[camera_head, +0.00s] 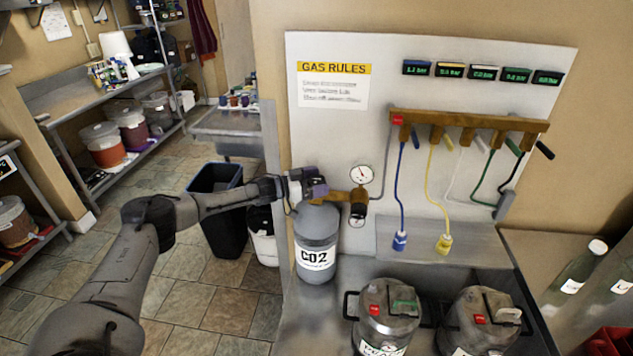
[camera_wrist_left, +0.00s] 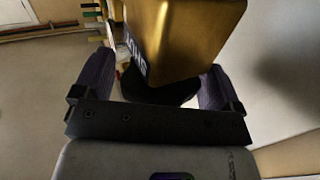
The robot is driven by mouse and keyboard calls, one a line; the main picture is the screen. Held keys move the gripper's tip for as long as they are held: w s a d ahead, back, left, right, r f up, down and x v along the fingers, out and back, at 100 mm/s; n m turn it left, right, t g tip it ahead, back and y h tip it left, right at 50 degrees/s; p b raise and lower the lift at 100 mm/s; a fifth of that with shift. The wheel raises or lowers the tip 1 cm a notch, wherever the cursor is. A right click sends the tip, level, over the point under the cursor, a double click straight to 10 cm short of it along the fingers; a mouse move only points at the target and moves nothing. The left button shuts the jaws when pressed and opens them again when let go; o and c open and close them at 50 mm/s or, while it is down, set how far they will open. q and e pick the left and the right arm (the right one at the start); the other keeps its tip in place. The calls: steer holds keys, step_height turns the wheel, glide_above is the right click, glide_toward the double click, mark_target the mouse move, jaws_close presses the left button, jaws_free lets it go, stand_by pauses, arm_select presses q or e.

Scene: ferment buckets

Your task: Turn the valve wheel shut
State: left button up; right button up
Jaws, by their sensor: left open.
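The grey CO2 cylinder (camera_head: 316,240) stands upright on the metal counter. A brass valve body (camera_head: 340,197) with a round white gauge (camera_head: 362,175) sits at its top. My left gripper (camera_head: 316,188) is at the cylinder top, beside the brass fitting. In the left wrist view its purple fingers are open, one on each side of a brass block (camera_wrist_left: 185,40) with lettering on its side. A dark round part (camera_wrist_left: 162,92), possibly the valve wheel, lies between the fingers below the block. I cannot tell whether the fingers touch it. The wheel is not clear in the head view. My right gripper is not in view.
A brass manifold (camera_head: 470,121) with several coloured hoses hangs on the white panel (camera_head: 330,130) behind. Two metal kegs (camera_head: 387,325) (camera_head: 485,325) stand to the cylinder's front right. A dark bin (camera_head: 220,220) is on the floor, left of the cylinder.

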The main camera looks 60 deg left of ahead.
arm_select(q)
steer(key=shift+s, duration=0.1)
steer(key=shift+s+a+f, duration=0.1)
steer(key=shift+s, duration=0.2)
steer(key=b+v, duration=0.4)
steer(key=v, duration=0.9)
stand_by(0.5)
